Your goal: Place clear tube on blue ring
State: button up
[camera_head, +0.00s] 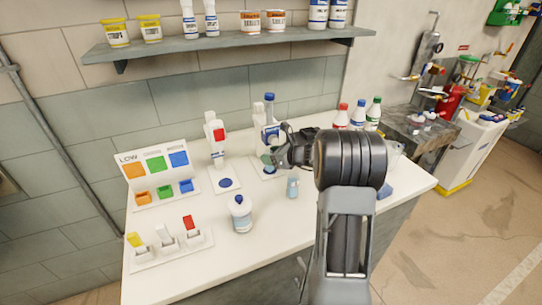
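A small, pale see-through blue container (292,187), which looks like the clear tube, stands upright on the white counter just below my gripper. My gripper (276,155) reaches left from my dark wrist, near a white device with a blue top (267,128). Its fingers are small and partly merged with the things behind, so I cannot tell whether they are open or shut. A round blue mark (225,183), likely the blue ring, lies on a white plate left of the gripper, apart from the tube. A second white plate (268,174) with a greenish round spot lies just under the gripper.
A white bottle with a blue cap (240,214) stands on the counter (270,238) in front. A LOW panel with coloured bins (158,170) and a switch rack (170,245) are at left. Bottles with red, blue and green caps (357,116) stand behind my arm. A shelf (220,42) hangs above.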

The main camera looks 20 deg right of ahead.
jog(key=shift+o, duration=0.7)
jog(key=shift+r, duration=0.3)
jog(key=v, duration=1.2)
jog(key=shift+b, duration=0.3)
